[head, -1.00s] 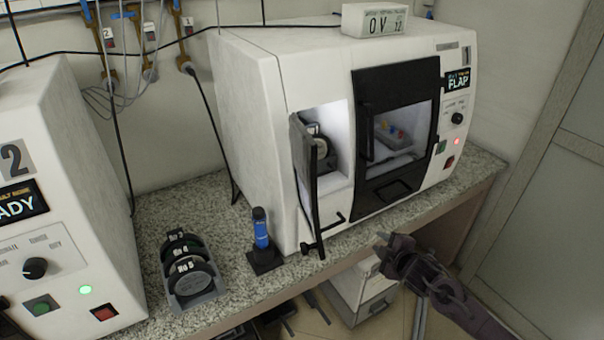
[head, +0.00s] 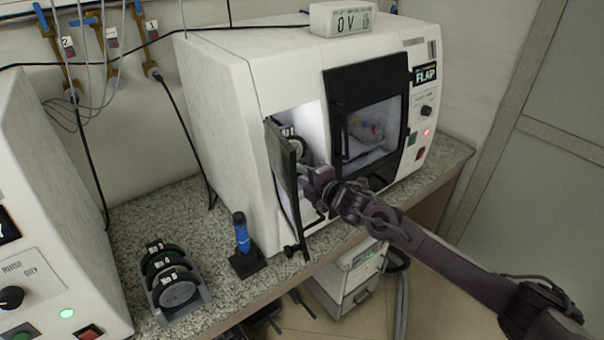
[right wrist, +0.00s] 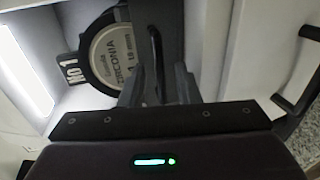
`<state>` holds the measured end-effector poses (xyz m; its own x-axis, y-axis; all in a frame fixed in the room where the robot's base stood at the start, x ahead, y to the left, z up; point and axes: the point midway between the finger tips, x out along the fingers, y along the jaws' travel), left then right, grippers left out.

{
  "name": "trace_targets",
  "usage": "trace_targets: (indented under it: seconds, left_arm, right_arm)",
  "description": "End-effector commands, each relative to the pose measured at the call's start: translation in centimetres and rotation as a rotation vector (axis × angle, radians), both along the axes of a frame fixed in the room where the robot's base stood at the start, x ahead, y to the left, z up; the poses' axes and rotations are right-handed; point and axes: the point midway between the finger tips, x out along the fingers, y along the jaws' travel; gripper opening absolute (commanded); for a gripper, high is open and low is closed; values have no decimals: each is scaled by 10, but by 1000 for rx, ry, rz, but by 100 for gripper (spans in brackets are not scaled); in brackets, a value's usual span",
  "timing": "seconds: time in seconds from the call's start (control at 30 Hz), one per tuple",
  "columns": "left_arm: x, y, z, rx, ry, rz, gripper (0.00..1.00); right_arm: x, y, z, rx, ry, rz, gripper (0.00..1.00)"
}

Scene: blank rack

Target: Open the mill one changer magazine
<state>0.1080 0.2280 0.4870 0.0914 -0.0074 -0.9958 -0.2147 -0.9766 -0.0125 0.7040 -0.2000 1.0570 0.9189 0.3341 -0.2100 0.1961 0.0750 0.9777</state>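The mill (head: 225,110) is a white cabinet with a display reading FLAP. Its dark narrow side flap (head: 284,180) stands swung outward from the lit changer compartment. Inside, a disc (head: 299,147) shows at the opening; in the right wrist view this disc (right wrist: 112,58) reads "No 1 ZIRCONIA 18 mm". My right gripper (head: 314,178) is at the compartment mouth, beside the flap. In the right wrist view its fingers (right wrist: 157,88) are apart, with a black bar handle (right wrist: 156,48) in line between them. Contact with the handle cannot be told. My left gripper is not in view.
A black-framed main door (head: 368,120) is shut right of the compartment. A blue tool on a black stand (head: 242,235) and a disc rack (head: 190,306) stand on the speckled counter (head: 130,220). Another white machine (head: 50,210) is at the left.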

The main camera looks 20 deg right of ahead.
Motion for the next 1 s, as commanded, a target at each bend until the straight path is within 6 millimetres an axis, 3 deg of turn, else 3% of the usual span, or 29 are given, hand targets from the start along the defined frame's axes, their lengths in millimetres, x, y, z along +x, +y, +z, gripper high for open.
trace_targets:
  seconds: [0.37,0.6,1.0]
  left_arm:
    - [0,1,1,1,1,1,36]
    - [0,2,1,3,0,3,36]
    - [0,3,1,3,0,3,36]
  right_arm:
    - [5,2,-1,-1,1,0,28]
    - [5,2,-1,0,1,0,0]
    - [4,1,-2,-1,1,-1,0]
